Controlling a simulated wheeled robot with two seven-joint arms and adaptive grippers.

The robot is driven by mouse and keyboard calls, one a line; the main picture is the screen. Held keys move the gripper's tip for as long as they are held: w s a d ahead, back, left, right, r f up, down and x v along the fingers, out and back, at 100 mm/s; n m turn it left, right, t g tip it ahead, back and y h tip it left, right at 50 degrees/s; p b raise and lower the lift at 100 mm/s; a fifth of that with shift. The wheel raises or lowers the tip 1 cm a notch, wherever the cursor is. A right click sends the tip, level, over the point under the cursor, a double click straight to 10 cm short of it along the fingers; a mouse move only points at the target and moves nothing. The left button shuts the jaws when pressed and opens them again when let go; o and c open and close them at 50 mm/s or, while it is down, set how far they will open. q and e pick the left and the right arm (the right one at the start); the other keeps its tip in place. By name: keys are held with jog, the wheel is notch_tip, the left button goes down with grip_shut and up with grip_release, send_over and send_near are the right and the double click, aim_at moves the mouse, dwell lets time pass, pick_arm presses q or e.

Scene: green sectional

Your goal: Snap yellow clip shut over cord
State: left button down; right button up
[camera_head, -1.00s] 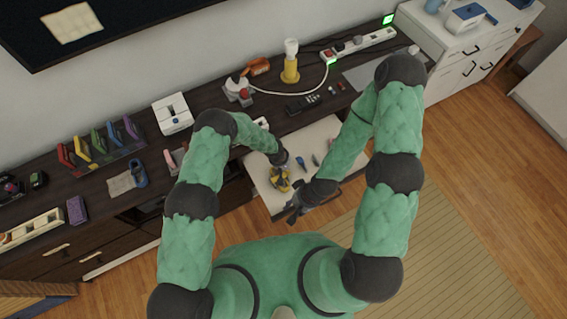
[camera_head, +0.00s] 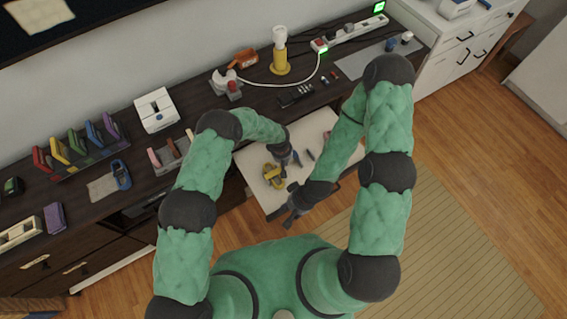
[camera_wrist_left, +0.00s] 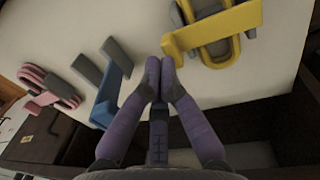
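The yellow clip (camera_head: 272,176) lies on the pale surface (camera_head: 258,160) that juts out from the dark cabinet. In the head view my left gripper (camera_head: 291,160) is just right of the clip. My right gripper (camera_head: 291,212) is at the surface's front edge; its fingers are too small to read.
A blue clip (camera_wrist_left: 108,100) and a pink clip (camera_wrist_left: 52,84) lie on the same surface, on the other side of my left gripper. A yellow-based lamp (camera_head: 280,62), a white cable (camera_head: 290,84) and a power strip (camera_head: 350,33) are on the cabinet top.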

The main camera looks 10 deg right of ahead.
dwell(0.7)
pick_arm(q)
notch_tip(320, 180, up, 15)
jog(key=p, duration=0.2)
jog(key=shift+r, duration=0.2)
pick_arm(e)
jog(key=shift+s+d+r, duration=0.3)
jog(key=shift+s+r, duration=0.05)
jog(key=shift+r, duration=0.25)
jog(key=shift+s+d+r, duration=0.25)
jog(key=shift+s+r, duration=0.1)
jog(key=shift+r, duration=0.25)
